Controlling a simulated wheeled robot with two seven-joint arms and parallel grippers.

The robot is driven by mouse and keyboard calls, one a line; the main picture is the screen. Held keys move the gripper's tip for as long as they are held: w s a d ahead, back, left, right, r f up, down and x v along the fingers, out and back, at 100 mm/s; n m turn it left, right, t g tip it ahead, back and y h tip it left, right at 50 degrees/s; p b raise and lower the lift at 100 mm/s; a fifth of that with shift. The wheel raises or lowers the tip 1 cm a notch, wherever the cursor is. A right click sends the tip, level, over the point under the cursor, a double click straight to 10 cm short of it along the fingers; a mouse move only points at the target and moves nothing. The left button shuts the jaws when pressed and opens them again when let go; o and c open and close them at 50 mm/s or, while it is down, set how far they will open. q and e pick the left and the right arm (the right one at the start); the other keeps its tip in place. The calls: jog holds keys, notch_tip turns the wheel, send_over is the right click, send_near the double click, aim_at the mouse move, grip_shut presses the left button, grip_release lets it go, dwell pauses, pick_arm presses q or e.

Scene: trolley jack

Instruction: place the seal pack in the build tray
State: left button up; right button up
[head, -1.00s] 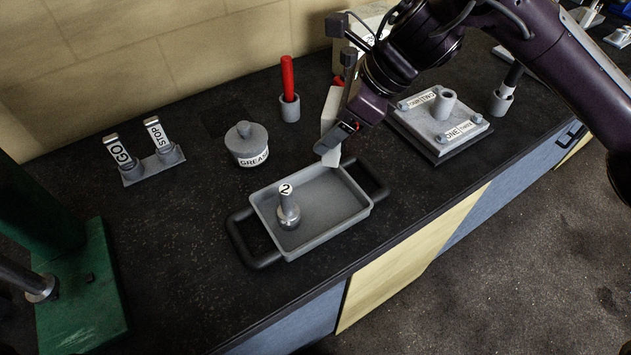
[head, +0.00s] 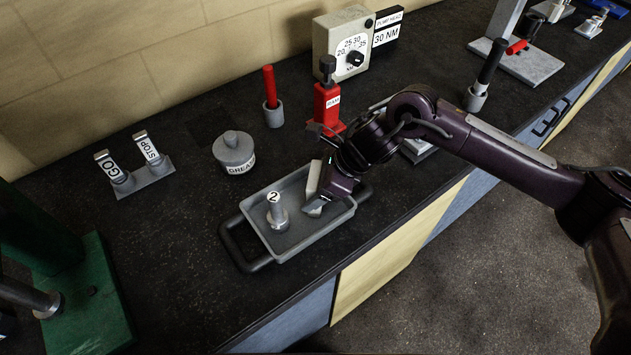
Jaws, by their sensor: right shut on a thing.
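The grey build tray (head: 320,236) lies on the dark bench with a black handle at each end. A metal post with a round foot and a "2" label (head: 276,212) stands upright in its left part. My right gripper (head: 314,198) is pointed down over the right part of the tray, its tips low inside the rim. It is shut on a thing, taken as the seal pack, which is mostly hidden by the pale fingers. I cannot tell whether it touches the tray floor. My left gripper is not in view.
A grey grease pot (head: 234,152), a red stick in a holder (head: 271,97) and a red bottle jack (head: 327,104) stand behind the tray. The GO and STOP switches (head: 135,168) are at left, beside a green press (head: 85,300). A dial box (head: 343,45) is at the back.

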jog(key=o, duration=1)
jog(key=shift+c, duration=0.2)
jog(key=b+v, duration=0.3)
jog(key=v, duration=0.9)
jog(key=shift+b, duration=0.3)
